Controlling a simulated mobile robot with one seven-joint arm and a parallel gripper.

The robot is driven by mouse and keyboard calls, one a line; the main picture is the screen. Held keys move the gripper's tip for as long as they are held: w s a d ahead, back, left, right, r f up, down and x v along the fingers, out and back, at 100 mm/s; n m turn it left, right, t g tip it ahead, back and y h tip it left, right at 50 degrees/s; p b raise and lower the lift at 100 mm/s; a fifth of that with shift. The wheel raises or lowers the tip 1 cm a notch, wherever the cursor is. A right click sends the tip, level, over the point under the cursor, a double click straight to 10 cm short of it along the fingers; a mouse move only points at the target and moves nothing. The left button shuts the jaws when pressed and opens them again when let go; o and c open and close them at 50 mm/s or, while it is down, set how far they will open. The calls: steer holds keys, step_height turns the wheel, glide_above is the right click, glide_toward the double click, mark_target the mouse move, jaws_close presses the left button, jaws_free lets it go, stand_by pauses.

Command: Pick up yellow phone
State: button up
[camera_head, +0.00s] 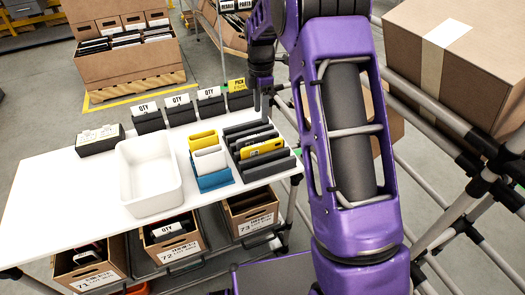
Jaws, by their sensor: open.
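A yellow phone (262,147) stands on edge in a dark slotted rack (266,171) on the white table, among several black phones. Another yellow phone-like item (203,139) stands at the back of a blue holder (214,182) just left of the rack, with a white one (209,160) in front of it. I cannot tell from the picture which yellow one the task means. My gripper (263,105) is open and points down, above the back of the dark rack. It is apart from both yellow items, and its fingertips are small and partly lost against the dark things behind.
A white bin (150,177) stands left of the blue holder. Black holders with QTY cards (178,110) line the table's back edge. Cartons (172,243) sit on a shelf below. A metal rack with a large carton (455,60) is at right. The table's left part is clear.

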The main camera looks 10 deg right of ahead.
glide_above(262, 144)
steer(key=f, duration=0.4)
steer(key=w+f, duration=0.1)
steer(key=f, duration=0.2)
steer(key=shift+b, duration=0.4)
steer(key=shift+s+f+b, duration=0.2)
steer(key=shift+f+b, duration=0.05)
steer(key=shift+f, duration=1.15)
steer(key=shift+s+f+b, duration=0.2)
steer(key=shift+f, duration=1.15)
jaws_close()
